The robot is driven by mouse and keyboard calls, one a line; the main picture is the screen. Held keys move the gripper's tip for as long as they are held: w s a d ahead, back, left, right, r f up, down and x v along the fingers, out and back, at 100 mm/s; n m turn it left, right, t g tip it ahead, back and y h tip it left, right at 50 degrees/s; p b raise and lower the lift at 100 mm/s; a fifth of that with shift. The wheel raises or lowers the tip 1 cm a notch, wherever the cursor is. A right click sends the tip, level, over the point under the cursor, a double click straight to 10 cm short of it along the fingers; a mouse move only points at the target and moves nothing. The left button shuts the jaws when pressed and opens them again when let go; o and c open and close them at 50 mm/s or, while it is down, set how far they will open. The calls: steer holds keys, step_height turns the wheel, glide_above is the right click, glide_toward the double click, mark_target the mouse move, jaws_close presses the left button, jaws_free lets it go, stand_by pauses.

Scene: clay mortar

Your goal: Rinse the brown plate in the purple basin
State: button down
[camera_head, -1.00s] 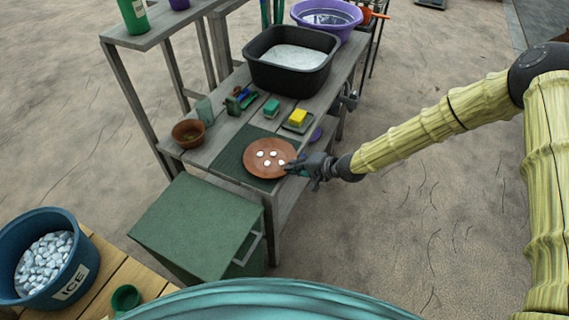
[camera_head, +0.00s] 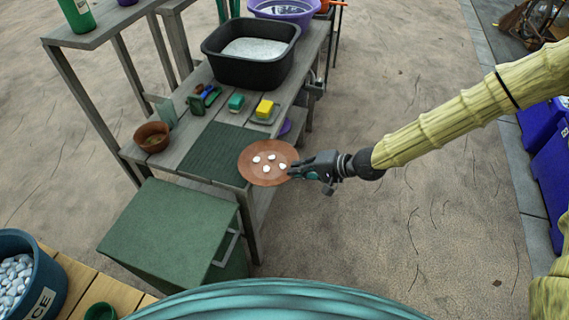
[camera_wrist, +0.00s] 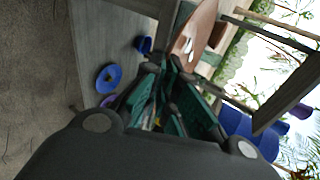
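The brown plate (camera_head: 262,174) carries several white lumps on its top. In the head view it overhangs the right edge of the wooden bench, beyond the dark green mat (camera_head: 219,150). My gripper (camera_head: 296,171) is at the plate's right rim, with its fingers shut on it. In the wrist view the plate (camera_wrist: 197,36) shows just past the fingertips. The purple basin (camera_head: 284,12) is at the far end of the bench and holds what looks like water; the frame's top edge cuts it off.
A black tub (camera_head: 207,47) with whitish contents stands between mat and basin. A yellow sponge (camera_head: 265,108), a green block (camera_head: 236,102) and a terracotta pot (camera_head: 152,137) are on the bench. A green cabinet (camera_head: 170,225) is in front. Open ground lies to the right.

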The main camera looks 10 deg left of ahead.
steer(key=shift+s+d+r, duration=0.15)
steer(key=shift+s+d, duration=0.75)
steer(key=shift+d, duration=0.3)
